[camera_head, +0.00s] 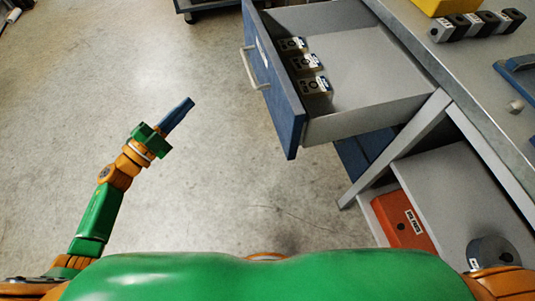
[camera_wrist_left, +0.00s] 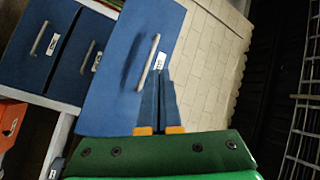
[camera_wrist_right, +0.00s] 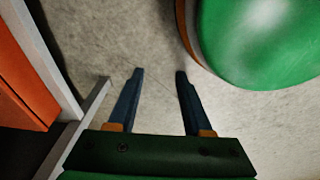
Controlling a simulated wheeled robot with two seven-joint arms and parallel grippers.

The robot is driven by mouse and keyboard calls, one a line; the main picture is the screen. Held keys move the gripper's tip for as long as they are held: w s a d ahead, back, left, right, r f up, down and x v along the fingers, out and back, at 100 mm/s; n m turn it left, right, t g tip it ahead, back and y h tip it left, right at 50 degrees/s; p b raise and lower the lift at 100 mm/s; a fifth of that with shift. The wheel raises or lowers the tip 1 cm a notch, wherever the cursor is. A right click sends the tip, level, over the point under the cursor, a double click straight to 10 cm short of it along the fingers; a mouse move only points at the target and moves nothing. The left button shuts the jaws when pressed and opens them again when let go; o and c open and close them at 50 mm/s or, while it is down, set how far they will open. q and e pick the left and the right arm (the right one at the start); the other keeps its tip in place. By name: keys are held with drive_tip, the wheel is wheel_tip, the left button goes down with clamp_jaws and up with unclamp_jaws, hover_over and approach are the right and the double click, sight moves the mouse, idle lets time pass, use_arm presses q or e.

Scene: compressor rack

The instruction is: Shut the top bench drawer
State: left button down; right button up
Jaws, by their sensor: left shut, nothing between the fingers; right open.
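The top bench drawer (camera_head: 345,118) is pulled out, with a blue front (camera_head: 272,78), a pale bar handle (camera_head: 253,68) and several small labelled boxes (camera_head: 304,62) inside along its front. My left gripper (camera_head: 188,104) is shut and empty, left of the drawer front and apart from it in the head view. In the left wrist view its shut fingers (camera_wrist_left: 158,90) overlap the blue front (camera_wrist_left: 120,60) beside the handle (camera_wrist_left: 149,62); I cannot tell the gap. My right gripper (camera_wrist_right: 158,72) is open and empty over bare floor, and is not seen in the head view.
The grey bench top (camera_head: 450,65) carries a yellow bin (camera_head: 440,6) and several dark blocks (camera_head: 478,25). Under it are an orange box (camera_head: 402,220) and a grey round part (camera_head: 492,255) on a shelf. Two shut blue drawers (camera_wrist_left: 40,40) show at left. Floor left of the drawer is clear.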

use_arm(q)
drive_tip(key=s+d+f+m+g+h+b, duration=0.25)
drive_tip(key=d+m+g+h+b, duration=0.2)
drive_tip(key=m, duration=0.25)
drive_tip(key=m+g+b, duration=0.2)
drive_tip(key=m+g, duration=0.4)
drive_tip(key=m, duration=0.1)
approach(282, 124)
drive_tip(key=shift+h, duration=0.45)
drive_tip(key=x, duration=0.2)
drive_tip(key=p+x, duration=0.1)
drive_tip(key=x, duration=0.3)
drive_tip(key=shift+w+d+f, duration=0.2)
drive_tip(key=shift+d+f, duration=0.1)
drive_tip(key=shift+d, duration=0.05)
use_arm(e)
wheel_tip(282, 124, down, 10)
drive_tip(key=d, duration=0.1)
drive_tip(key=shift+w+d, duration=0.2)
drive_tip(key=shift+w, duration=0.25)
